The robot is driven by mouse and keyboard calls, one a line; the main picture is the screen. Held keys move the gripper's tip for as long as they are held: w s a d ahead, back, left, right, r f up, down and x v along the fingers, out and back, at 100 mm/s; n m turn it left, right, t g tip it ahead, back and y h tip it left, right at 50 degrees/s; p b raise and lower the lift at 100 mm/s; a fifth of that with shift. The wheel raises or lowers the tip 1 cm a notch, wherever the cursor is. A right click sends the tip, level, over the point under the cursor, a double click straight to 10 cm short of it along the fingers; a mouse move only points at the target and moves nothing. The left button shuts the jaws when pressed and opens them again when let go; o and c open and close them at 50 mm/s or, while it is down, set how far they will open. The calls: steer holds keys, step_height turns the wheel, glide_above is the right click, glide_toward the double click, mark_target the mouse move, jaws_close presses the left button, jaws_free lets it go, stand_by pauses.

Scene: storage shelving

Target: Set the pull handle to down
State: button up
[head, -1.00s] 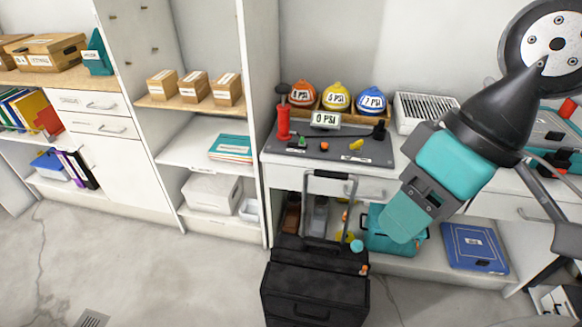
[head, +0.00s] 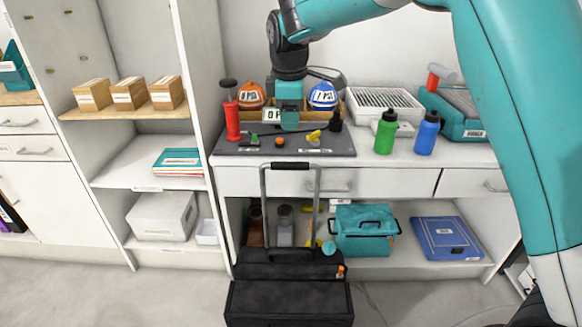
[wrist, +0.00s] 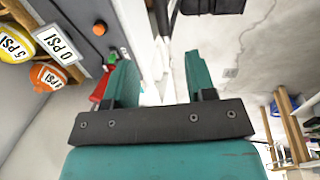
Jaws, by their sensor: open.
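The pull handle (head: 291,166) is a grey U-shaped frame with a black grip. It stands raised above a black wheeled toolbox (head: 288,300) on the floor in front of the bench. My gripper (head: 290,124) is above the bench mat, behind and above the handle's grip in the head view, apart from it. In the wrist view my gripper (wrist: 160,75) shows two teal fingers spread apart with nothing between them. A black part at the top edge of the wrist view may belong to the toolbox; I cannot tell.
The bench mat (head: 230,148) holds a red pump (head: 232,121) and small items. Green (head: 386,132) and blue bottles (head: 427,134) stand to the right. A teal bag (head: 362,232) lies on the lower shelf. Floor left of the toolbox is clear.

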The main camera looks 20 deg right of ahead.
mark_target(291, 163)
steer(key=w+f, duration=0.1)
steer(key=f, duration=0.4)
steer(key=f+b, duration=0.1)
steer(key=f, duration=0.4)
steer(key=w+d+f, duration=0.1)
steer(key=f, duration=0.4)
steer(key=shift+w+b, duration=0.35)
jaws_close()
